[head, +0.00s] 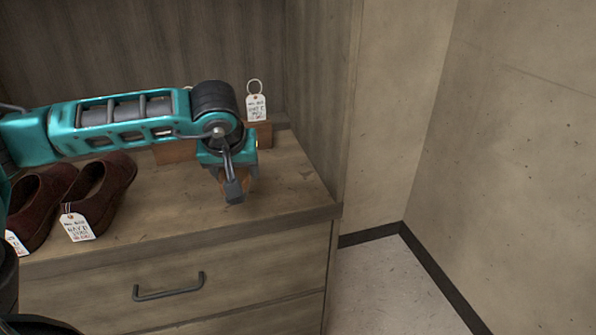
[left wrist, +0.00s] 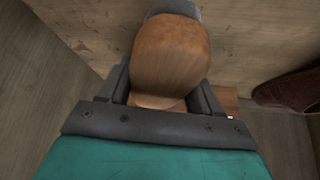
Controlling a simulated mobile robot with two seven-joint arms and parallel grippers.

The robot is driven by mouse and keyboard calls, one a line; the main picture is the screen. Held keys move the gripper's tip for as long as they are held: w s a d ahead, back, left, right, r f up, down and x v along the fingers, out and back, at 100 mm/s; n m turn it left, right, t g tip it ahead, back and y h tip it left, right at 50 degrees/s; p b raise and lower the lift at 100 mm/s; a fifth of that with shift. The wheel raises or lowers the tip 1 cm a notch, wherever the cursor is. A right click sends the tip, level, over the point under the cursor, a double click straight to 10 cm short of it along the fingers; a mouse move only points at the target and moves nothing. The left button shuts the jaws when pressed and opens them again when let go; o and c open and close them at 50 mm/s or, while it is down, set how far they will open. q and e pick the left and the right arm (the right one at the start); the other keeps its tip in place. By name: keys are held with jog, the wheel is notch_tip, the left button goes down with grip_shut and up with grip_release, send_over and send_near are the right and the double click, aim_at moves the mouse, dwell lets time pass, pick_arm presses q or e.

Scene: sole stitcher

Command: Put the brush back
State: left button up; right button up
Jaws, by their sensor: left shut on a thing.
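My left gripper (head: 234,188) points down over the right part of the wooden dresser top (head: 285,180). In the left wrist view, my left gripper (left wrist: 165,88) is shut on a rounded brown wooden piece, which looks like the brush (left wrist: 170,55). My right gripper is not in view.
Dark red shoes (head: 104,190) with paper tags stand on the left of the top. A wooden block (head: 263,135) and a ringed tag (head: 256,108) are behind the gripper. A side panel (head: 325,90) bounds the right. The front right of the top is clear.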

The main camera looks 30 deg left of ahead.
pick_arm(q)
jog(key=s+a+r+n+y, duration=0.1)
jog(key=s+a+n, duration=0.1)
jog(key=a, duration=0.6)
jog(key=shift+n+g, duration=0.3)
jog(key=shift+g, duration=0.2)
jog(key=w+d, duration=0.4)
jog(key=w, duration=0.1)
jog(key=w+d+f, duration=0.1)
jog(key=w+d, duration=0.3)
jog(key=w, duration=0.1)
jog(key=w+d, duration=0.5)
jog(key=shift+f+b, duration=0.15)
jog(key=shift+b, duration=0.15)
jog(key=shift+a+f, duration=0.1)
jog(key=shift+f, duration=0.4)
notch_tip(320, 180, down, 5)
jog(key=shift+w+r+b, duration=0.1)
jog(key=shift+b, duration=0.65)
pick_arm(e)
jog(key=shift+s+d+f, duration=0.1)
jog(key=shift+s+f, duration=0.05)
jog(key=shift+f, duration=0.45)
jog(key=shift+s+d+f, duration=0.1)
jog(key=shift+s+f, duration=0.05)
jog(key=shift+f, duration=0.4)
